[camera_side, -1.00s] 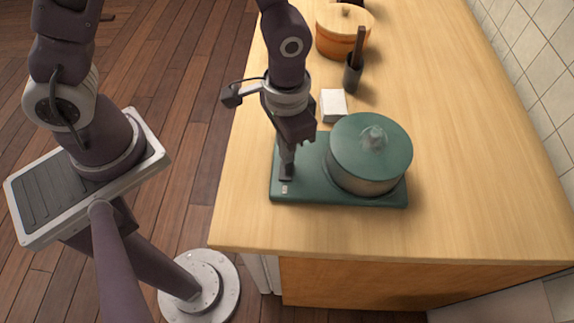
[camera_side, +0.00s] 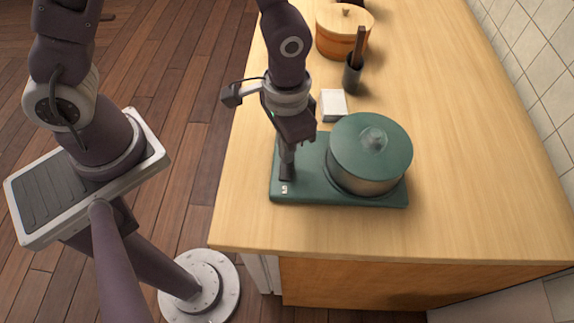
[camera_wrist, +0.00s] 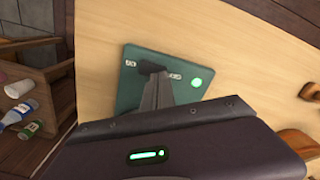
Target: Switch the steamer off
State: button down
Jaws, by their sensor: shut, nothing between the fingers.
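The steamer has a dark green base (camera_side: 340,194) on the counter, with a round lidded pot (camera_side: 370,150) on its right part. In the wrist view the base (camera_wrist: 131,96) carries a dark switch lever (camera_wrist: 151,67) between two small pale markings, too small to read. A round green lamp (camera_wrist: 196,83) on the base glows. My gripper (camera_side: 287,176) is shut and points down at the left part of the base. In the wrist view its fingertips (camera_wrist: 156,77) are at the lever and partly hide it; I cannot tell whether they touch it.
A small white box (camera_side: 333,105), a dark holder with utensils (camera_side: 353,75) and a wooden lidded tub (camera_side: 343,35) stand behind the steamer. The counter (camera_side: 460,160) is clear to the right. A wooden crate with bottles (camera_wrist: 28,95) shows at left in the wrist view.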

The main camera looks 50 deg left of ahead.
jog(key=shift+f, duration=0.9)
dwell(0.5)
jog(key=shift+r, duration=3.5)
jog(key=s+a+r+n+t, duration=0.1)
jog(key=a+r, duration=0.2)
jog(key=r, duration=0.2)
jog(key=a+r+t, duration=0.1)
jog(key=a+r, duration=0.2)
jog(key=r, duration=0.3)
jog(key=s+a+r+n+t, duration=0.2)
jog(key=s+a+r, duration=0.4)
jog(key=s, duration=0.3)
jog(key=shift+s+a+r+t, duration=0.2)
jog(key=shift+r+t, duration=0.1)
jog(key=shift+t, duration=0.5)
